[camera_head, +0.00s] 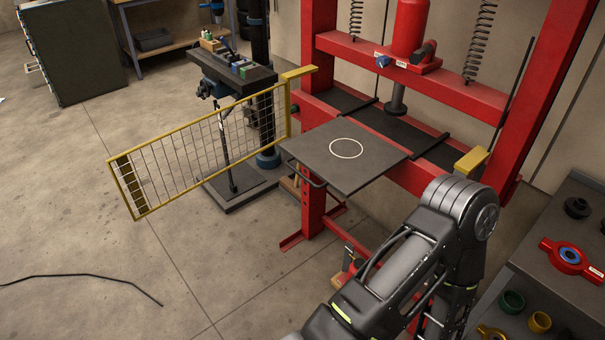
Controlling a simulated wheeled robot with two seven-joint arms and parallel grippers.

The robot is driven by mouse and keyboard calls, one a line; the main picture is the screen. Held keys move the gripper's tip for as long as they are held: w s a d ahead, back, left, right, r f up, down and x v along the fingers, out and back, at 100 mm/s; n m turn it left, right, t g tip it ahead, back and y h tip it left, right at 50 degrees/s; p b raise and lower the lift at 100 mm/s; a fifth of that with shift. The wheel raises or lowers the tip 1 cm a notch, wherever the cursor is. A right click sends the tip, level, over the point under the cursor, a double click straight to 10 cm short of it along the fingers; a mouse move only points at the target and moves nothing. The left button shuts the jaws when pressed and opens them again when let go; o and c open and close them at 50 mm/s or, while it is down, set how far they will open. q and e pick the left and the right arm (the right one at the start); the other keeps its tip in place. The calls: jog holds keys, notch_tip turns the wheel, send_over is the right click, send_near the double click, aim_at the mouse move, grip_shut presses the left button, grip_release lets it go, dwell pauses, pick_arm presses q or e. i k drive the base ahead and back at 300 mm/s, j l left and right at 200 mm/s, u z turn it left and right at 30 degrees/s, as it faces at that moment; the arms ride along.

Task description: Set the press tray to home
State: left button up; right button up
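The press tray (372,172) is a flat dark grey plate with a white circle on it. It sticks out toward me from the red press frame (318,130), over the front edge of the dark press bed. A dark handle bar (303,175) shows at its near left edge. The press ram (397,97) hangs behind the tray, above the bed. My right arm comes up from the bottom, with its raised joint just right of the tray's near corner. Neither of my grippers shows in this view.
A yellow mesh guard (205,146) stands swung open at the left of the press. A drill press (232,80) stands behind it. A dark bench with red, green and yellow parts (570,255) is at the lower right. A black cable (85,275) lies on open floor.

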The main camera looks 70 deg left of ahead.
aim_at(348, 158)
jog(key=u, duration=3)
jog(key=k+l, duration=0.1)
jog(key=l, duration=0.25)
jog(key=k+l, duration=0.15)
jog(key=l, duration=0.15)
jog(key=k+l, duration=0.1)
jog(key=l, duration=0.25)
jog(key=k+l, duration=0.1)
jog(key=l, duration=0.25)
